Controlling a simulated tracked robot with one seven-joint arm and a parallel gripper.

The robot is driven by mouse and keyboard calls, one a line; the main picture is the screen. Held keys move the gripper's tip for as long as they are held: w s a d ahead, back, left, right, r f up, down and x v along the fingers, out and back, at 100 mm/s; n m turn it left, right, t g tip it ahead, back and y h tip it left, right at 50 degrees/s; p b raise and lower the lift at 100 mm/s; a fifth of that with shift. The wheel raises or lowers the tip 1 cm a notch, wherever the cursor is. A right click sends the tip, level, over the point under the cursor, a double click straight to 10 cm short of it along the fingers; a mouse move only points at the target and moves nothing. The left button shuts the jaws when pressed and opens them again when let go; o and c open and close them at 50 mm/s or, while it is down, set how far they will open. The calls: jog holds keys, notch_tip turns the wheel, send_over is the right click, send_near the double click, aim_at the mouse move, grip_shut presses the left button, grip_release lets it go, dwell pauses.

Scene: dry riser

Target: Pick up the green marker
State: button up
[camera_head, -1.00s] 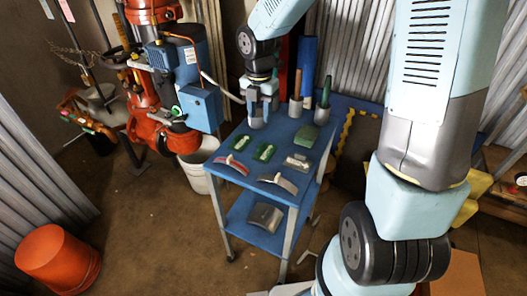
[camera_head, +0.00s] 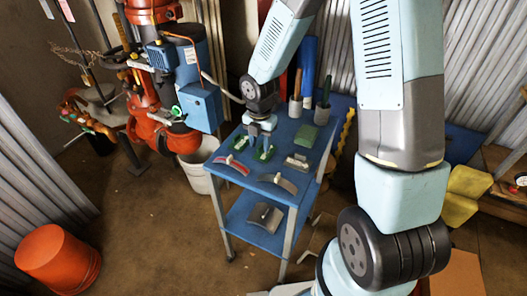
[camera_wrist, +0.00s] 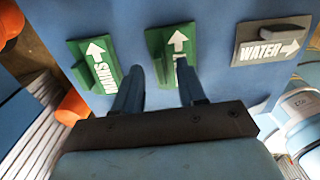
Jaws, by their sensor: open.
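Two green markers with white arrows lie on the blue trolley top. One (camera_wrist: 98,65), with partly covered white lettering, is at the left of the wrist view and also shows in the head view (camera_head: 239,143). The other (camera_wrist: 178,48) is in the middle of the wrist view and also shows in the head view (camera_head: 264,154). My gripper (camera_wrist: 160,80) is open and empty, its fingers pointing down at the trolley top. In the wrist view its fingers overlap the near part of the middle marker, hiding most of its lettering. I cannot tell whether they touch it.
A grey marker reading WATER (camera_wrist: 270,48) lies to the right in the wrist view. A green block (camera_head: 306,136) and two bent pieces (camera_head: 277,182) (camera_head: 231,165) share the blue trolley (camera_head: 258,171). Upright tool holders (camera_head: 295,107) stand at its back. Red-and-blue pump equipment (camera_head: 185,80) stands left.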

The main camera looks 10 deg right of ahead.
jog(key=shift+f, duration=0.45)
grip_shut()
